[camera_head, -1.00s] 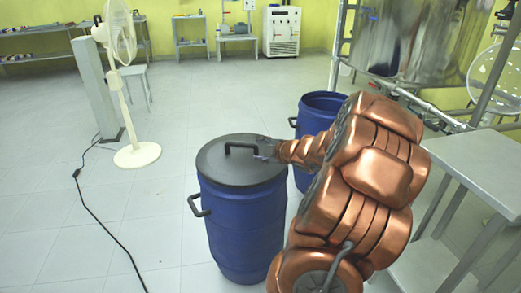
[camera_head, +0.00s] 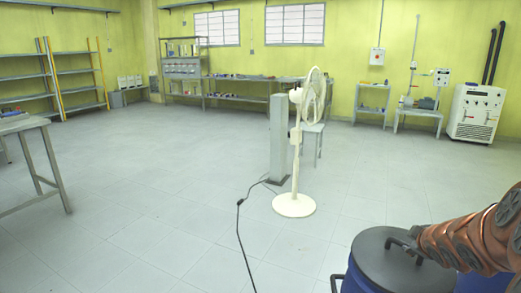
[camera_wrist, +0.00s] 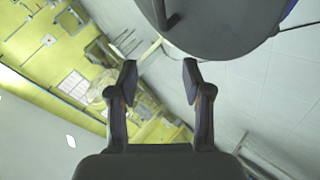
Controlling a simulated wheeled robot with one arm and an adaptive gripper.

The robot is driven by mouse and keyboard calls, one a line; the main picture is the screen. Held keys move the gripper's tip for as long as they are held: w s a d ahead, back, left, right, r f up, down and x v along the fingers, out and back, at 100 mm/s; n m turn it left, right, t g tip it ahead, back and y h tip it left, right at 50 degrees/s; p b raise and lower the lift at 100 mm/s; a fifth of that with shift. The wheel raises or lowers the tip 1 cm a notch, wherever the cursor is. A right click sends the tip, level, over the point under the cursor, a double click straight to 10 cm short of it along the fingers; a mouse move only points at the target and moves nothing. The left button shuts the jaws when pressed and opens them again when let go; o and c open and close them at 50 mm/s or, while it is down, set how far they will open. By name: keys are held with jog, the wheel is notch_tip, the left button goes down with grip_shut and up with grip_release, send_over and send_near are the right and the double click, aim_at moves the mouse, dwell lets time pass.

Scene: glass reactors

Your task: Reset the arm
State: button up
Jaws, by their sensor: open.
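My copper-coloured arm (camera_head: 485,236) comes in from the right edge of the head view and ends beside the blue barrel's black lid (camera_head: 376,262). My gripper (camera_wrist: 160,78) shows in the wrist view with its two dark fingers spread apart and nothing between them. The lid (camera_wrist: 235,30) fills the top of the wrist view, ahead of the fingertips. Its black handle (camera_wrist: 162,14) lies ahead of the gap, not between the fingers. The blue barrel (camera_head: 353,279) is cut off by the bottom of the head view.
A white standing fan (camera_head: 294,203) and a grey post (camera_head: 279,140) stand mid-floor, with a black cable (camera_head: 241,228) on the floor. A grey table (camera_head: 52,160) is at the left. Shelves and a white cabinet (camera_head: 474,114) line the back wall. The left-centre floor is clear.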

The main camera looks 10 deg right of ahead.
jog(key=s+a+r+m+g+y+p, duration=0.1)
jog(key=s+a+r+m+g+p, duration=0.1)
jog(key=s+a+r+p, duration=0.3)
jog(key=s+a+r+m+g+y+p, duration=0.2)
jog(key=s+a+r+g+p, duration=0.3)
jog(key=s+a, duration=0.9)
jog(key=s+a+r+m+g+y+p, duration=0.1)
jog(key=s+a+r+g+p, duration=0.3)
jog(key=s+a, duration=0.6)
jog(key=a+r+m+p, duration=0.1)
jog(key=a+r+p, duration=0.1)
jog(key=a, duration=0.5)
jog(key=shift+s+r+m+y+p, duration=0.25)
jog(key=shift+m+y+p, duration=0.15)
jog(key=shift+p, duration=0.25)
jog(key=shift+c, duration=0.6)
jog(key=shift+d, duration=0.15)
